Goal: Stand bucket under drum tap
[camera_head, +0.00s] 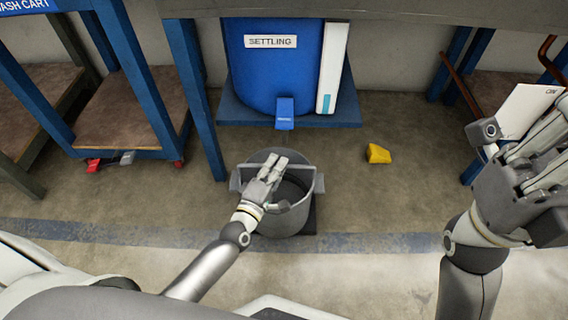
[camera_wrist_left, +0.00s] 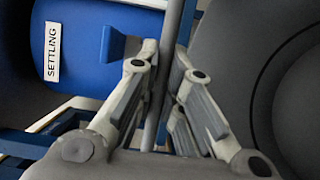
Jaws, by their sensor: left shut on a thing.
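The blue drum (camera_head: 250,75) labelled SETTLING stands on a low blue stand, and its blue tap (camera_head: 285,112) points towards me. The grey bucket (camera_head: 297,218) is upright on my side of the tap; a gap shows between them. I cannot tell whether its base touches the floor. My left gripper (camera_head: 275,162) is shut on the bucket's handle bar, which runs between the fingers in the left wrist view (camera_wrist_left: 165,65). The bucket (camera_wrist_left: 225,75) fills the right side there, and the tap (camera_wrist_left: 115,43) shows beyond the left finger. My right gripper (camera_head: 512,140) is open, held up at the right.
A white panel (camera_head: 332,65) with a teal mark stands beside the drum. Blue table legs (camera_head: 193,95) stand left of it. A wash cart (camera_head: 120,110) is at the left. A yellow object (camera_head: 378,153) lies on the floor right of the bucket.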

